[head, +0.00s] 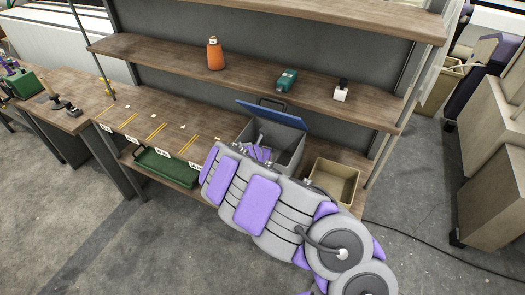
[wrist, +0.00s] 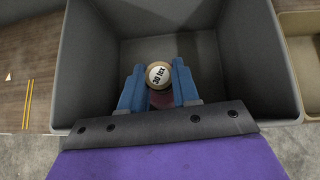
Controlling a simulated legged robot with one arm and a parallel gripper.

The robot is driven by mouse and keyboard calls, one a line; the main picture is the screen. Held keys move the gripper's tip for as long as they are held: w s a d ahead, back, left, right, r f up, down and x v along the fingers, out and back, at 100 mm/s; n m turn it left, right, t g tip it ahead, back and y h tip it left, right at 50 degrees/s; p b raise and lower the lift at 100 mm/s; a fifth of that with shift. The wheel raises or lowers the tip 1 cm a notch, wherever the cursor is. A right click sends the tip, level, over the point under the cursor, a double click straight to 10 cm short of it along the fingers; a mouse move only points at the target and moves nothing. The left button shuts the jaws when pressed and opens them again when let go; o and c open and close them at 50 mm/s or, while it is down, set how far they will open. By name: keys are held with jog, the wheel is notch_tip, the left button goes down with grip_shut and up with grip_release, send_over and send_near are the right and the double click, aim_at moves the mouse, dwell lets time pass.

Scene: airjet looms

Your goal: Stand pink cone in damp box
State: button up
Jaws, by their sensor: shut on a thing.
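The damp box (head: 292,148) is a grey box with its blue lid (head: 270,114) tipped open, standing on the bench. My gripper (wrist: 158,88) is inside the box opening in the wrist view, its blue fingers closed on both sides of a cone (wrist: 158,75). I see the cone's round, pale top end with a "30 tex" label, and a dark pinkish patch below it between the fingers. The grey box walls (wrist: 88,62) surround it. I cannot tell whether the cone's base touches the box floor. In the head view my arm hides the cone.
A tan open bin (head: 333,180) stands right of the box. An orange cone-shaped bottle (head: 215,54), a teal item (head: 287,80) and a small white item (head: 340,91) sit on the shelf above. A green tray (head: 166,167) lies lower left. The bench left of the box is mostly clear.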

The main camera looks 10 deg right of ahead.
jog(key=shift+s+f+b, duration=0.1)
jog(key=shift+f+b, duration=0.2)
jog(key=shift+f, duration=0.1)
